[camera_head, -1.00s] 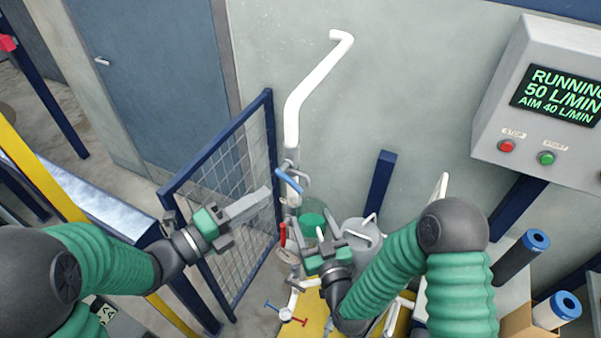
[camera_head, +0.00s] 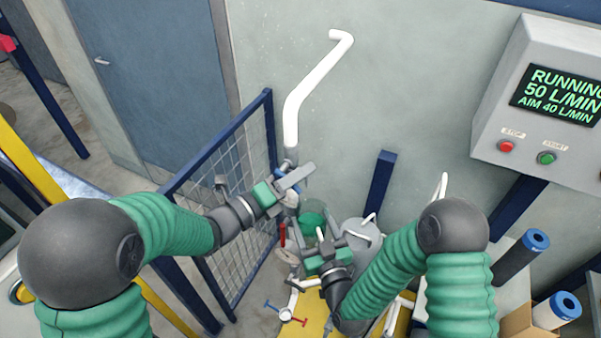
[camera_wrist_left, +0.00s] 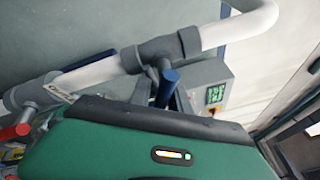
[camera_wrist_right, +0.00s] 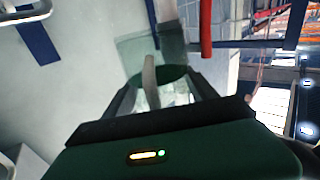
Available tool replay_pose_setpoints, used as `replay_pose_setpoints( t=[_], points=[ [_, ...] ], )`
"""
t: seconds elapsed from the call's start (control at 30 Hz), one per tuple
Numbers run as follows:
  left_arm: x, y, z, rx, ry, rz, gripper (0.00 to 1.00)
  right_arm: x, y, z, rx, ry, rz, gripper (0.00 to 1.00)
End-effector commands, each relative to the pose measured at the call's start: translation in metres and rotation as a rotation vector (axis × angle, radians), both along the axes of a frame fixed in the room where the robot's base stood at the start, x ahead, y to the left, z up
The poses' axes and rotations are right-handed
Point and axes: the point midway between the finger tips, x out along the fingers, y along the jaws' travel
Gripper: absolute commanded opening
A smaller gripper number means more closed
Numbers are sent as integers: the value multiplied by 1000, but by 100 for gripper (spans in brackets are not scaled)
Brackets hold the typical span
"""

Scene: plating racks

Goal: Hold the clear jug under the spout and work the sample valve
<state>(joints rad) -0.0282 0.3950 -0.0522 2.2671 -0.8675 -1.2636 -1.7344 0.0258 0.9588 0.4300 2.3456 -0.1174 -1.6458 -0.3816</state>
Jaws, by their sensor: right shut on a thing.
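The clear jug (camera_head: 312,219), greenish, is below the pipe fittings beside the mesh panel; it also shows in the right wrist view (camera_wrist_right: 178,95). My right gripper (camera_head: 322,243) is shut on its pale handle (camera_wrist_right: 150,75). My left gripper (camera_head: 286,180) is open at the blue valve handle (camera_wrist_left: 167,88) on the grey pipe fitting (camera_wrist_left: 158,54). In the left wrist view the blue handle stands between its fingers; contact cannot be told. A red handle (camera_head: 283,235) hangs just left of the jug. I cannot make out the spout opening.
A mesh panel (camera_head: 235,195) stands close left of the pipe. The control box (camera_head: 540,100) on the right reads "RUNNING 50 L/MIN, AIM 40 L/MIN". A grey lidded vessel (camera_head: 363,238) sits right of the jug. A white pipe (camera_head: 310,90) rises up the wall.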

Motion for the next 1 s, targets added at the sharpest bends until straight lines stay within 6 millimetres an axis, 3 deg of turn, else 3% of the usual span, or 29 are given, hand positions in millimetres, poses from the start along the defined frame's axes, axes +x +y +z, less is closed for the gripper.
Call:
replay_pose_setpoints(
  t=[0.17,0.37,0.77,1.0],
  points=[
    [0,0,0,-1,1,0,22,0,0,1,1,-2,0,24],
    [0,0,-1,0,1,1,0,0,0,1,1,-2,0,24],
    [0,0,-2,-13,12,1,0,1,0,0,1,-2,0,24],
    [0,-1,0,-105,53,1,0,1,0,0,1,-2,0,24]
  ],
)
